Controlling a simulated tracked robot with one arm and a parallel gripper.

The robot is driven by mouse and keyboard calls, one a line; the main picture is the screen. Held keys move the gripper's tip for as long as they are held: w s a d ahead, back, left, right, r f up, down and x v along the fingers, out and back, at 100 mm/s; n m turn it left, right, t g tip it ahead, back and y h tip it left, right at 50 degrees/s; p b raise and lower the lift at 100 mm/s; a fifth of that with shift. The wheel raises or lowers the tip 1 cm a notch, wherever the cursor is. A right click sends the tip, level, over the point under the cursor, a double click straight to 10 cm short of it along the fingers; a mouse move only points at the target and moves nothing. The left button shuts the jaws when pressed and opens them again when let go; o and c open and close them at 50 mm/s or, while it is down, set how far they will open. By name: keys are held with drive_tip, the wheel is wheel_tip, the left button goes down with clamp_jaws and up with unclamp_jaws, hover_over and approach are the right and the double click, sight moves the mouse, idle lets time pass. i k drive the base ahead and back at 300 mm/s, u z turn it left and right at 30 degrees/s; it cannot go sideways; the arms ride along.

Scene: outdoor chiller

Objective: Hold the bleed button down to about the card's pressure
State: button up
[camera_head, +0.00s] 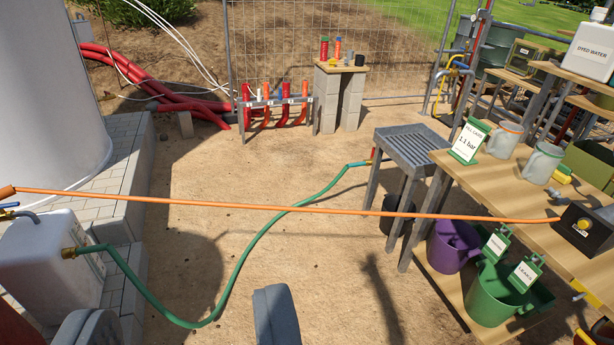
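The card (468,142) stands in a green-edged holder at the left end of the wooden table and reads 1.1 bar, with smaller words above. A dark box (588,236) with a round yellow button (583,226) sits at the right edge; I cannot tell whether this is the bleed button. I can make out no pressure reading. My gripper (182,318) is at the bottom left, its two dark grey fingers wide apart with nothing held between them. It is well away from the table, card and box.
An orange hose (300,208) stretches across the view to the dark box. A green hose (240,265) runs from a white tank (48,265) to a metal grate stand (412,147). Purple (453,246) and green (497,294) cans stand under the table. Sandy ground in the middle is open.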

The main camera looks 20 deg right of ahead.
sight(583, 224)
drive_tip(key=z, duration=0.65)
drive_tip(key=i, duration=1.1)
drive_tip(key=z, duration=0.6)
drive_tip(key=k, duration=0.75)
drive_tip(key=z, duration=0.2)
drive_tip(key=i, duration=0.9)
drive_tip(key=u, duration=0.15)
